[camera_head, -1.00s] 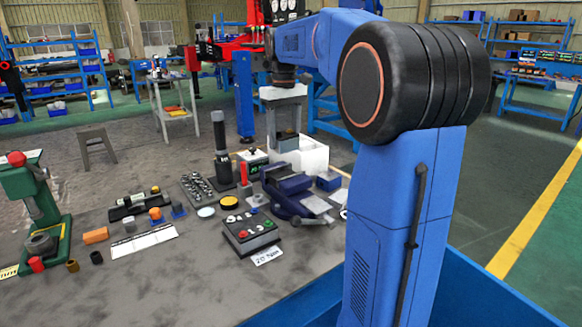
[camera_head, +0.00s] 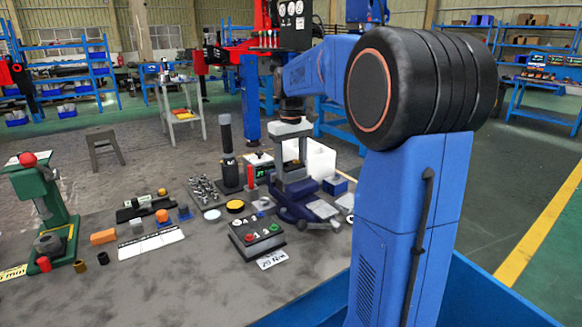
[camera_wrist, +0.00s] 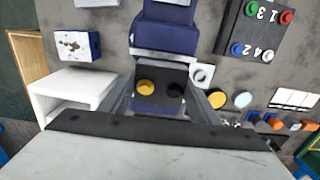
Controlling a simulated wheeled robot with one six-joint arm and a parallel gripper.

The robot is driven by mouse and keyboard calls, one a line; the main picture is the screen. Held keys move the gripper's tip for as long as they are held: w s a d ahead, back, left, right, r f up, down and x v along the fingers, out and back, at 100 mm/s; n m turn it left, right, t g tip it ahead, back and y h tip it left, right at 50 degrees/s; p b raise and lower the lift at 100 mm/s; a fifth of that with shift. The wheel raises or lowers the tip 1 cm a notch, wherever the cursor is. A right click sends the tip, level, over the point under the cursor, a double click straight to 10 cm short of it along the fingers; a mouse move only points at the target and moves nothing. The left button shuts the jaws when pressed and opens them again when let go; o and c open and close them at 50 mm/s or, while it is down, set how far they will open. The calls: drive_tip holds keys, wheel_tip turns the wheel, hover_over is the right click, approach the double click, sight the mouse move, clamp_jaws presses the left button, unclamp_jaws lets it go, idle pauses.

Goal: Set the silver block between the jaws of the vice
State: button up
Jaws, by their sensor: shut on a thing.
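The silver block (camera_head: 293,175) shows as a dull grey piece between the fingertips of my gripper (camera_head: 294,168). My gripper is shut on it, pointing down over the blue vice (camera_head: 303,211). In the wrist view the block's dark face (camera_wrist: 161,91), with a yellow and a black round mark, lies between my two fingers. A pale metal strip (camera_wrist: 164,55) crosses just beyond it, beside the blue vice body (camera_wrist: 166,34).
A control box (camera_head: 257,237) with coloured buttons stands left of the vice. A white open box (camera_head: 320,160) stands behind it, a small blue box (camera_head: 335,186) to its right. A dark upright tool (camera_head: 227,150) and a rack of small metal parts (camera_head: 204,190) stand left.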

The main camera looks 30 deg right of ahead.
sight(291, 165)
drive_tip(key=shift+f, duration=0.1)
drive_tip(key=o, duration=1.7)
wheel_tip(291, 165, up, 12)
drive_tip(key=shift+r, duration=0.15)
